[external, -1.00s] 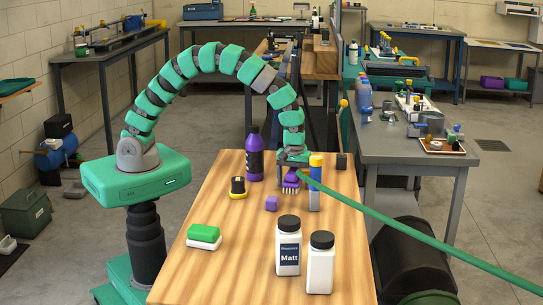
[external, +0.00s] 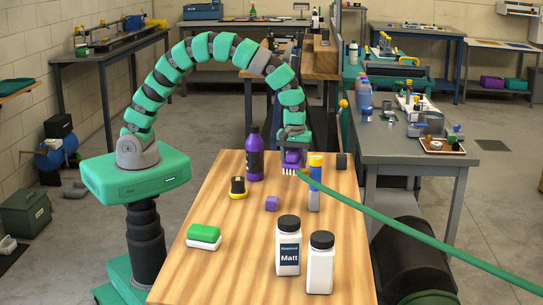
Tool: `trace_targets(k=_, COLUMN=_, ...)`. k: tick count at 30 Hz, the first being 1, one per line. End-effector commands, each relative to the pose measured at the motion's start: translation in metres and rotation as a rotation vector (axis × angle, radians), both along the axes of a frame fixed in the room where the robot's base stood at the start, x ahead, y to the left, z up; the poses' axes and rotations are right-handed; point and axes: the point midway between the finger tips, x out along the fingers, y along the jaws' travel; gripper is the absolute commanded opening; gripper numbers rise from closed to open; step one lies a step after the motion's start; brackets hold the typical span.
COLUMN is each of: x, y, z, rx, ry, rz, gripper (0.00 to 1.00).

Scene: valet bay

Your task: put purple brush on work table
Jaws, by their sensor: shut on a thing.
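The purple brush (external: 291,167) with pale bristles is at the far part of the wooden work table (external: 222,272). My gripper (external: 292,152) is above it, pointing down, and is shut on its top. The bristles face down. I cannot tell whether they touch the table top or hang just above it.
A dark purple bottle (external: 255,157) stands left of the brush, and a blue bottle with a yellow cap (external: 315,180) stands close on its right. A green hose (external: 400,217) crosses the right side.

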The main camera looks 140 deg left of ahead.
Motion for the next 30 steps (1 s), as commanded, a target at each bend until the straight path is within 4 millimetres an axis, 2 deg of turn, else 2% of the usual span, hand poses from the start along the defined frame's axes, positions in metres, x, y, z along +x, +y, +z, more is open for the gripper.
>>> trace_targets(k=1, x=0.001, y=0.001, z=0.011, rx=0.002, ry=-0.003, rz=0.000, gripper=0.29)
trace_targets(k=6, x=0.000, y=0.000, z=0.029, rx=-0.001, ry=0.001, rz=0.000, gripper=0.29)
trace_targets(k=10, x=0.007, y=-0.008, z=0.030, rx=0.001, ry=0.001, rz=-0.010, gripper=0.29)
trace_targets(k=13, x=0.023, y=-0.026, z=0.030, rx=0.003, ry=-0.002, rz=-0.029, gripper=0.29)
trace_targets(k=17, x=0.053, y=-0.068, z=0.029, rx=0.005, ry=-0.003, rz=-0.071, gripper=0.29)
trace_targets(k=23, x=0.094, y=-0.143, z=0.030, rx=0.003, ry=-0.002, rz=-0.165, gripper=0.29)
trace_targets(k=26, x=0.110, y=-0.178, z=0.031, rx=0.003, ry=-0.003, rz=-0.240, gripper=0.29)
trace_targets(k=30, x=0.134, y=-0.231, z=0.032, rx=0.001, ry=0.000, rz=-0.433, gripper=0.29)
